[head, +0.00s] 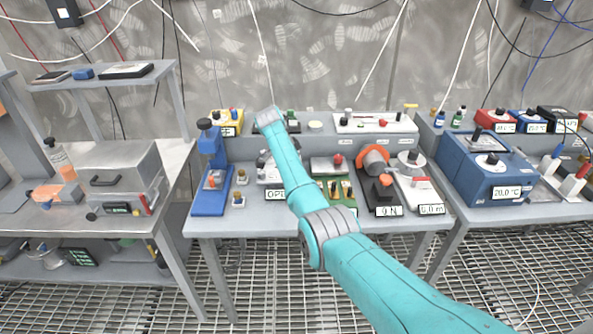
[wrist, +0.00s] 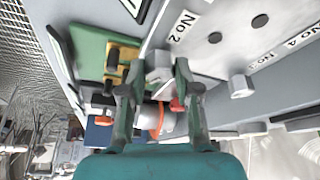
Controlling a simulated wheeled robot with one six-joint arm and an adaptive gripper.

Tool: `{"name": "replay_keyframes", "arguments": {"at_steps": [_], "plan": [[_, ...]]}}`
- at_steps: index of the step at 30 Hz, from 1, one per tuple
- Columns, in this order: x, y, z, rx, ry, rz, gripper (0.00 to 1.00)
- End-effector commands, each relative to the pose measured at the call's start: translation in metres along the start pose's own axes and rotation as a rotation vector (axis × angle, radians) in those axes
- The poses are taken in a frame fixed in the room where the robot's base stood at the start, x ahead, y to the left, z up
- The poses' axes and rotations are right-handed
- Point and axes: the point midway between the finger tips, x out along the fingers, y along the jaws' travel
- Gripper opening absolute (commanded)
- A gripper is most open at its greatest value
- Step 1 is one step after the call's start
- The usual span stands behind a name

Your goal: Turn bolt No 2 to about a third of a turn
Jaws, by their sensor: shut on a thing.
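In the wrist view my gripper (wrist: 158,78) has its two green fingers closed on the sides of a silver bolt head (wrist: 158,63). The label "No 2" (wrist: 183,27) is on the white plate (wrist: 210,60) just beside this bolt. Another silver bolt (wrist: 241,86) stands on the plate to the right, apart from the fingers. The bolt's turn angle cannot be read. In the head view my teal arm reaches over the middle bench, and my gripper and the held bolt cannot be made out there.
In the head view a blue press (head: 210,172) stands left of my arm. A blue box (head: 490,170) stands on the right bench.

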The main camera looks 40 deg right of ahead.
Motion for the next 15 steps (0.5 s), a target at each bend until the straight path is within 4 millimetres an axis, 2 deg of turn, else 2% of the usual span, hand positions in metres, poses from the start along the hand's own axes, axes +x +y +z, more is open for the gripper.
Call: {"name": "replay_keyframes", "arguments": {"at_steps": [7,15], "plan": [[-0.0005,-0.0009,0.0002,0.127,-0.001,0.054,0.00],[0.0002,-0.0010,0.0005,0.191,-0.001,0.080,0.00]]}}
